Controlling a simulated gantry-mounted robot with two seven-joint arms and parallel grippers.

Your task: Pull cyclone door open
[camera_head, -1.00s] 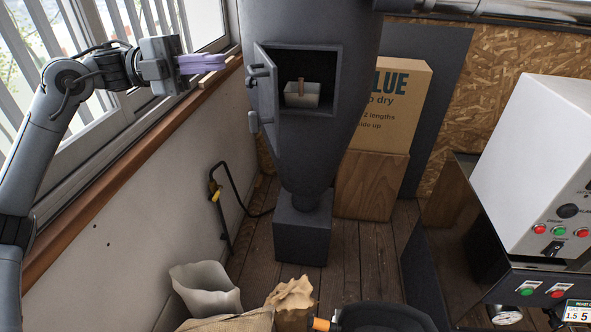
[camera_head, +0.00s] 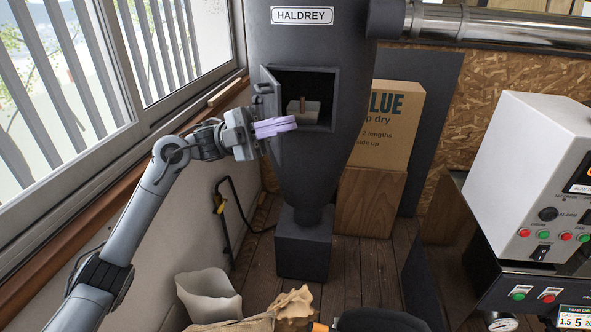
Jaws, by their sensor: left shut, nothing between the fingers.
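The dark grey cyclone (camera_head: 335,160) stands in the middle back, with a HALDREY label above its opening. Its door (camera_head: 278,146) is hinged at the left of the opening and stands open, swung out toward me. Inside the opening sits a small pale block-like item (camera_head: 303,112) with a brown upright part. My left gripper (camera_head: 292,125) has light purple fingers, shut and empty. In the picture it overlaps the door and points right toward the opening; I cannot tell whether it touches the door. Part of the door and its latch are hidden behind it. My right gripper is not in view.
A window and wooden sill (camera_head: 60,262) run along the left. A cardboard box (camera_head: 388,125) on a wooden block (camera_head: 370,202) stands behind the cyclone. A white control box (camera_head: 520,165) is at the right. A pale sack (camera_head: 207,297) stands at the front left.

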